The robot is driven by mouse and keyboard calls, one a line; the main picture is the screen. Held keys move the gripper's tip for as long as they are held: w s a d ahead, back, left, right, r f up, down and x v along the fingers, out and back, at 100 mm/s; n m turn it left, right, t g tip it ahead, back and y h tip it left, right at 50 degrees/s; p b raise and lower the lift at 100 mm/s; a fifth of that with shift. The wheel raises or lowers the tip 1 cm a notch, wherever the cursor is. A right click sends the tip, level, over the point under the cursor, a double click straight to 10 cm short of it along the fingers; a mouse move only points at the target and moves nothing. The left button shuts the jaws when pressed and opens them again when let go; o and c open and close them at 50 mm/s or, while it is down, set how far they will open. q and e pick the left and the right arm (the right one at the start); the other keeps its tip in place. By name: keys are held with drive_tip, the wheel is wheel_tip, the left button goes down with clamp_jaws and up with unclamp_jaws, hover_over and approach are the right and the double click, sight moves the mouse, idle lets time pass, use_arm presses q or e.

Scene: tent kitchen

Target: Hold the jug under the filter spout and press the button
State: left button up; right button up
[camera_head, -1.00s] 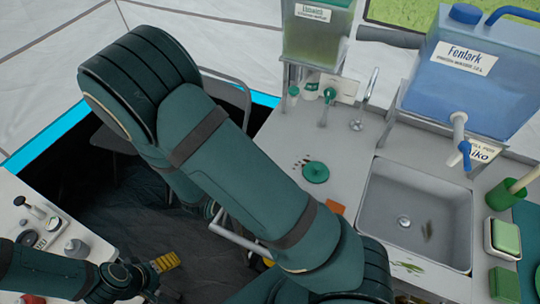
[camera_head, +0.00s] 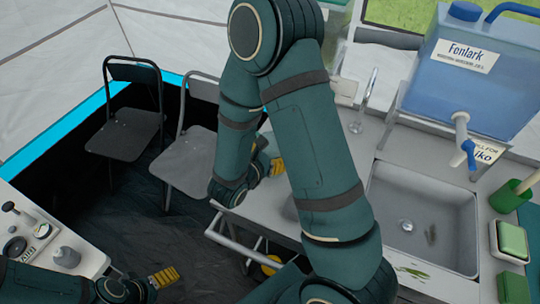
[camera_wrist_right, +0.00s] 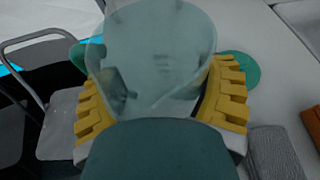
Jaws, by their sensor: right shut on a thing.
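My right gripper (camera_wrist_right: 160,100) is shut on a clear, see-through jug (camera_wrist_right: 160,50), with a yellow ribbed finger on each side of it. In the head view this right gripper (camera_head: 265,160) is over the counter's left part, partly behind my arm, and the jug is hidden there. A tank with a pale green lower part (camera_head: 338,28) stands at the back; my arm hides most of it, including its tap, and no button shows. My left gripper (camera_head: 163,278) is low at the bottom left with yellow fingers; its opening is unclear.
A blue Fenlark water tank (camera_head: 470,75) with a blue-handled tap stands over the steel sink (camera_head: 385,185). Two folding chairs (camera_head: 133,125) stand left. A side table (camera_head: 25,225) with small items is at lower left.

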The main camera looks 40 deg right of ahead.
drive_tip(key=shift+w+d+p, duration=0.2)
drive_tip(key=shift+w+d, duration=0.35)
drive_tip(key=shift+d, duration=0.5)
drive_tip(key=shift+w+d+p, duration=0.15)
drive_tip(key=shift+w+d, duration=0.35)
drive_tip(key=shift+d, duration=0.55)
drive_tip(key=shift+w+d+p, duration=0.2)
drive_tip(key=shift+w+d, duration=0.35)
drive_tip(key=shift+d, duration=0.5)
drive_tip(key=shift+w+d+b, duration=0.1)
drive_tip(key=shift+w+d, duration=0.3)
drive_tip(key=shift+d, duration=0.35)
drive_tip(key=shift+w+d+b, duration=0.1)
drive_tip(key=shift+w+d, duration=0.25)
drive_tip(key=shift+d, duration=0.35)
drive_tip(key=shift+w+d+b, duration=0.1)
drive_tip(key=shift+w+d, duration=0.3)
drive_tip(key=shift+d, duration=0.35)
drive_tip(key=shift+a, duration=0.1)
drive_tip(key=shift+s+a+b, duration=0.2)
drive_tip(key=shift+s+a, duration=0.55)
drive_tip(key=shift+a, duration=0.7)
drive_tip(key=shift+s+a+b, duration=0.25)
drive_tip(key=shift+s+a, duration=0.55)
drive_tip(key=shift+a, duration=0.7)
drive_tip(key=shift+s+a+b, duration=0.2)
drive_tip(key=shift+s+a, duration=0.55)
drive_tip(key=shift+a, duration=0.7)
